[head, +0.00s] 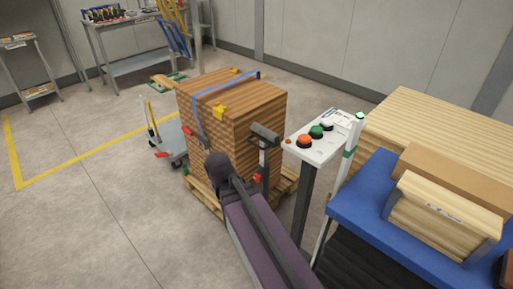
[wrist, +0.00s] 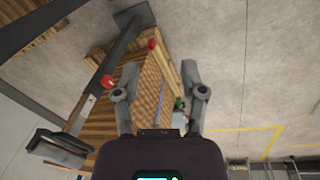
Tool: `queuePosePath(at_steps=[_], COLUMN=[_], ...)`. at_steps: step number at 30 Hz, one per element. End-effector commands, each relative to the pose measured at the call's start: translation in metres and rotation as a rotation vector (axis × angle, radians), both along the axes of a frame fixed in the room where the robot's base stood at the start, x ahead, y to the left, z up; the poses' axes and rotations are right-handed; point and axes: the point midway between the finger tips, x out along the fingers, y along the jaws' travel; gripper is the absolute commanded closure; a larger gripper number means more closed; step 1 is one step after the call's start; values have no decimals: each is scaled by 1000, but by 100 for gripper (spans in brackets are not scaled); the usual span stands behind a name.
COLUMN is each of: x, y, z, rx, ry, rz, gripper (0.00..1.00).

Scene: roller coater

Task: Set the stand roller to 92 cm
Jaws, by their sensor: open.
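The stand roller has a dark post with a grey roller (head: 263,133) across its top, beside the stack of boards. A red knob (head: 257,177) sits on its post. In the wrist view the roller (wrist: 58,150) is at lower left, the post runs up to a dark foot (wrist: 135,17), and the red knob (wrist: 107,82) is on the post, left of my gripper. My gripper (wrist: 159,70) is open, with nothing visible between its fingers. In the head view my arm covers part of this area and the fingers cannot be made out. No height scale is readable.
A strapped stack of boards (head: 230,115) stands on a wooden pallet (head: 203,195). A button pedestal (head: 318,140) is right of the stand, before a blue machine table (head: 362,190) with wood pieces. A cart (head: 170,140) stands left. The left floor is clear.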

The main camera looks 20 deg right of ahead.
Motion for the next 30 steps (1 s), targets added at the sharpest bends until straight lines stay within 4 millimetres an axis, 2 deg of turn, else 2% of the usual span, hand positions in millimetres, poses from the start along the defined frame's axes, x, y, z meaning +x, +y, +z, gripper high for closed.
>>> queuePosePath(at_steps=[1,6,15,24,30], x=[10,42,106,165,186], y=[-6,-32,-72,-86,-85], z=[-9,-20,-17,6,21], rx=[-45,-242,-644,-1018,-1166], ry=[-8,-45,-121,-184,-207], rz=[7,38,120,216,257], gripper=[46,46,46,46,46])
